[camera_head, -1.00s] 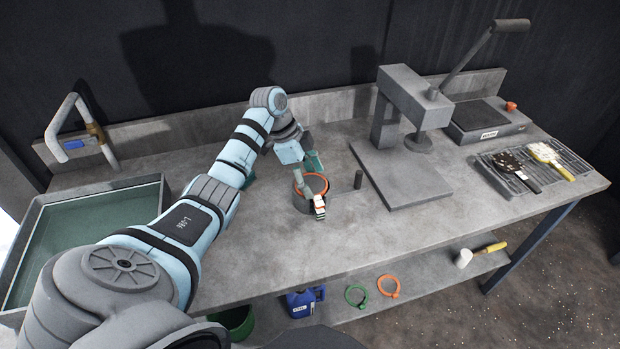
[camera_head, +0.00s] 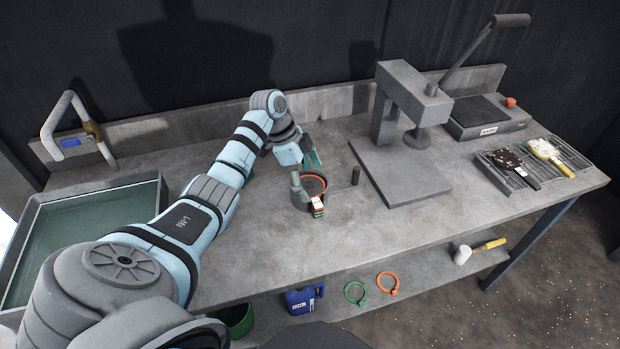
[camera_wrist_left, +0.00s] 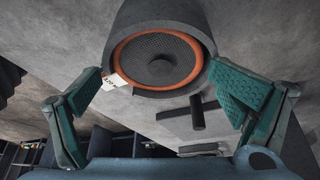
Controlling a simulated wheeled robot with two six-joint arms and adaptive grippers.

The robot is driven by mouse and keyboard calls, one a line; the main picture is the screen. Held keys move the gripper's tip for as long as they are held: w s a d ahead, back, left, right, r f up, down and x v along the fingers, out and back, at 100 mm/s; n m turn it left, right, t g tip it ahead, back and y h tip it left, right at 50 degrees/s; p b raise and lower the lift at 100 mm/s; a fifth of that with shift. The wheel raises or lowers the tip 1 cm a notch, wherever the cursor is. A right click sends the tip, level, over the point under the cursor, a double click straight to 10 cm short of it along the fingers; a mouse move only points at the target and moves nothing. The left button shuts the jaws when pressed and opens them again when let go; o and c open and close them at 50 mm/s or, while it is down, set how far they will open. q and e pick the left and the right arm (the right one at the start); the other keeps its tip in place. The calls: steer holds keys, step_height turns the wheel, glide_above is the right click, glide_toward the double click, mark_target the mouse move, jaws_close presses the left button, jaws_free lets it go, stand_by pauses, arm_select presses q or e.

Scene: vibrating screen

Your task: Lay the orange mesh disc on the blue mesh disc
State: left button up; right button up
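The orange mesh disc (camera_head: 323,189) lies in the mouth of a dark round holder (camera_head: 301,201) on the bench. In the left wrist view its orange rim (camera_wrist_left: 122,52) surrounds grey mesh with a dark round knob at the centre. No blue mesh disc shows in either view; I cannot tell whether one lies under the orange disc. My left gripper (camera_head: 304,163) is close to the holder, at its back. In the left wrist view its teal fingers (camera_wrist_left: 165,92) are spread wide with nothing held between them. My right gripper is not in view.
A dark peg (camera_head: 355,176) stands right of the holder, with a grey press (camera_head: 405,180) beyond it. A teal-lined tray (camera_head: 30,215) is at the left. The front of the bench is clear.

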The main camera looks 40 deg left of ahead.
arm_select(q)
steer(key=shift+s+r, duration=0.1)
steer(key=shift+r, duration=0.05)
steer(key=shift+r, duration=0.1)
steer(key=p+v, duration=0.2)
steer(key=v, duration=1.1)
steer(key=shift+w+p, duration=0.2)
steer(key=shift+p, duration=0.15)
steer(key=shift+d, duration=0.1)
